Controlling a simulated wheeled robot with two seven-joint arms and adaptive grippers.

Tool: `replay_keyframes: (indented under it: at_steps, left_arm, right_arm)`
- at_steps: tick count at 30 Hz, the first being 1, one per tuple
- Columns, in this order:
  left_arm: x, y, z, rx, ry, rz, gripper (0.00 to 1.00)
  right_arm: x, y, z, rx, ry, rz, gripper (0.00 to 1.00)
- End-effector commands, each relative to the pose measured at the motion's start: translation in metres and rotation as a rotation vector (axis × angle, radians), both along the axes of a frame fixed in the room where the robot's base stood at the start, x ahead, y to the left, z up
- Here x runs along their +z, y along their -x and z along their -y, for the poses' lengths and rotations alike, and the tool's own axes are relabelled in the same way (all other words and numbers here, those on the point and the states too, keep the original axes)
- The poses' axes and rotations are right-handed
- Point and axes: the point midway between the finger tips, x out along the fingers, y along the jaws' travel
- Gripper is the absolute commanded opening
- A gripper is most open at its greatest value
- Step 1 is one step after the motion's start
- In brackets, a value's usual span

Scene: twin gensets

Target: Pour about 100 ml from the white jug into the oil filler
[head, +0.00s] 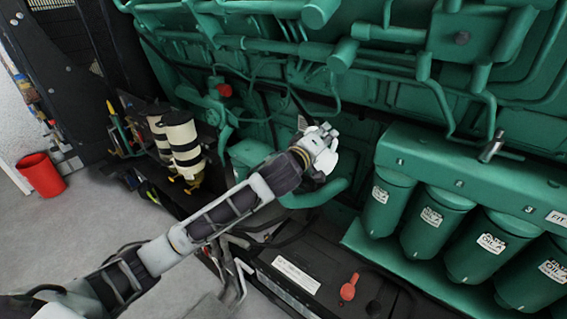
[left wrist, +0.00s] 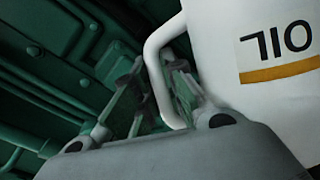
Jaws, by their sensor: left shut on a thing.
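The white jug (left wrist: 225,60) fills the right of the left wrist view. Its label reads OIL upside down there, above an orange-brown stripe. My left gripper (left wrist: 155,85) is shut on the jug's white handle, with its fingers on either side of it. In the head view my left gripper (head: 318,148) is at the centre, in front of the green engine. Only a little white shows around it there, and most of the jug is hidden. The jug's mouth is not visible. I cannot pick out the oil filler with certainty. My right gripper is not in view.
Green filters (head: 432,222) hang in a row at the right. A black battery (head: 290,275) with a red terminal cap (head: 348,288) lies below my arm. A red bucket (head: 41,176) stands on the floor at the left.

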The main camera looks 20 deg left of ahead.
Motion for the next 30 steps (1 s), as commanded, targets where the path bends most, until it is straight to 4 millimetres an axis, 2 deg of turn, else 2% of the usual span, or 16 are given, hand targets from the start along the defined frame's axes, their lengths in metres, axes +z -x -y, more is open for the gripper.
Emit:
replay_keyframes:
  at_steps: [30]
  left_arm:
    - [0.0060,0.0006,-0.0043,0.000,0.043,0.009,0.00]
  right_arm:
    - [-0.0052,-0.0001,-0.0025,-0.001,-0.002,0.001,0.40]
